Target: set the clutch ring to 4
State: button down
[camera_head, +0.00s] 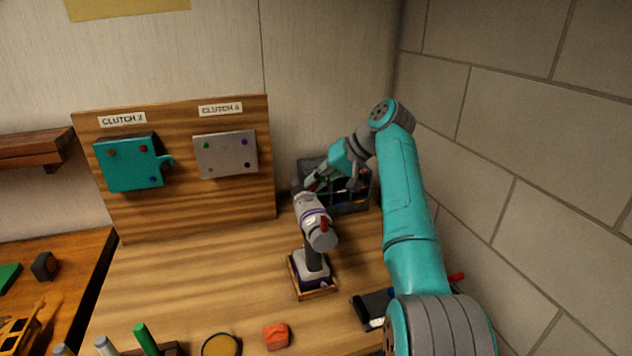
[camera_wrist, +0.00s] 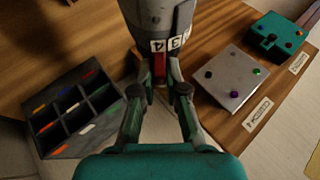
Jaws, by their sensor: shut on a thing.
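A grey and purple drill (camera_head: 314,222) stands upright in a wooden-edged holder (camera_head: 316,294) on the bench, its nose toward the back. Its clutch ring (camera_wrist: 168,44) shows large in the wrist view, with white number patches reading 4 and 3. A red mark (camera_wrist: 160,68) shows just below the 4, between my fingers. My gripper (camera_wrist: 159,76) is at the drill's front end, also in the head view (camera_head: 308,188), and is shut on the ring end of the drill. The fingers hide part of the contact.
A black divided bin (camera_wrist: 75,108) stands close beside the drill. A wooden board (camera_head: 190,205) holds a teal plate (camera_head: 130,165) labelled CLUTCH 2 and a grey plate (camera_head: 225,155) labelled CLUTCH 4. An orange block (camera_head: 276,336) lies in front. A block wall stands at right.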

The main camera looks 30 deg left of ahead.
jog(key=c, duration=1.2)
grip_release()
jog(key=v, duration=1.2)
jog(key=shift+f, duration=0.1)
